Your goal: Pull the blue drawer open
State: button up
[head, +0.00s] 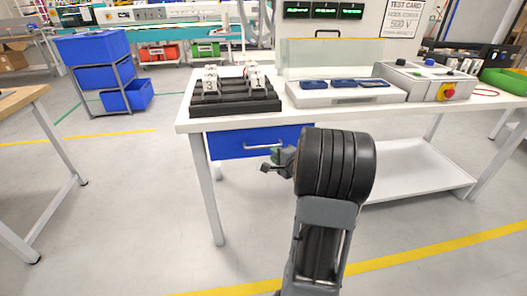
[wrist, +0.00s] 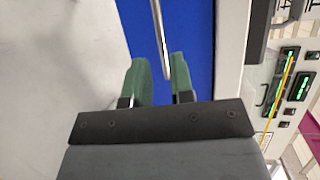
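The blue drawer (head: 228,148) hangs under the left part of the white table and looks closed. Its pale bar handle (head: 262,146) runs across the front. My gripper (head: 267,159) is in front of the drawer, close to the handle, and my arm hides the drawer's right end. In the wrist view the drawer front (wrist: 199,30) is blue and the handle (wrist: 158,32) runs down between the two green fingertips.
The white table (head: 185,120) carries a black rack (head: 235,108), a tray with blue devices (head: 345,96) and a control box with a red knob (head: 425,82). A table leg (head: 208,190) stands left of the drawer. The floor in front is clear.

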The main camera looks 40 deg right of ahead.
aim_at(265, 147)
jog(key=w, duration=0.2)
jog(key=w+f+b, duration=0.1)
jog(key=w, duration=0.2)
jog(key=w+b, duration=0.1)
jog(key=w, duration=0.2)
jog(key=shift+w+d+f, duration=0.15)
jog(key=shift+d+f, duration=0.05)
jog(key=shift+f, duration=0.05)
jog(key=shift+c, duration=0.4)
grip_shut()
